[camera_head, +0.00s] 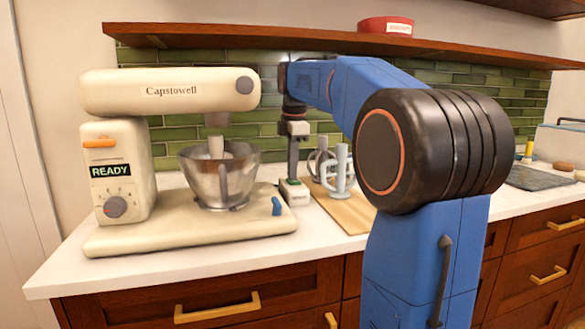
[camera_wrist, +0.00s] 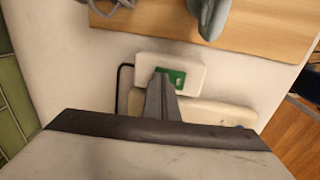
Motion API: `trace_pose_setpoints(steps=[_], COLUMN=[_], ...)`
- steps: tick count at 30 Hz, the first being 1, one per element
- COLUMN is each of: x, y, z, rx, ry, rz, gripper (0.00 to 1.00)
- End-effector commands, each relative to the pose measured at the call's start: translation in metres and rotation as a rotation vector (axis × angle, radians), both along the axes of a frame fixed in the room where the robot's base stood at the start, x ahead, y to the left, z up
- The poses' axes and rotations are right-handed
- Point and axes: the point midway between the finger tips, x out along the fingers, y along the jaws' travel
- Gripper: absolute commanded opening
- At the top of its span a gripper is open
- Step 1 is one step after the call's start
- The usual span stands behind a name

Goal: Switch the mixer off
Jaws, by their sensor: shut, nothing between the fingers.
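The cream Capstowell mixer (camera_head: 165,93) stands at the left of the counter with its head lowered. Its display (camera_head: 111,170) reads READY; an orange lever (camera_head: 106,142) is above it and a grey dial (camera_head: 115,207) below. A metal bowl (camera_head: 220,178) sits under the head. A white switch box (camera_head: 295,194) stands just right of the mixer base; the wrist view shows it (camera_wrist: 193,69) with a green switch (camera_wrist: 176,76) on top. My gripper (camera_head: 292,176) is shut and points down at the green switch. Its tips (camera_wrist: 162,75) overlap the switch; I cannot tell whether they touch it.
A wooden board (camera_head: 346,213) with whisk and beater attachments (camera_head: 341,170) lies right of the switch box. A dark cord (camera_wrist: 120,88) runs beside the box. A wooden shelf (camera_head: 225,38) with a red bowl (camera_head: 386,24) hangs above. White counter shows in front of the board.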

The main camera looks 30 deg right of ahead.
Motion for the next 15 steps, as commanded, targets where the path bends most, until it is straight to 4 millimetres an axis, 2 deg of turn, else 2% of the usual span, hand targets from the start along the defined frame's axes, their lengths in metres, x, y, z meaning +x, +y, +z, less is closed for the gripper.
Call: trace_pose_setpoints(steps=[15], x=[-0.0069], y=[0.0020], z=[-0.0010], rx=[0.002], ry=[0.006], rz=[0.000], gripper=[0.00])
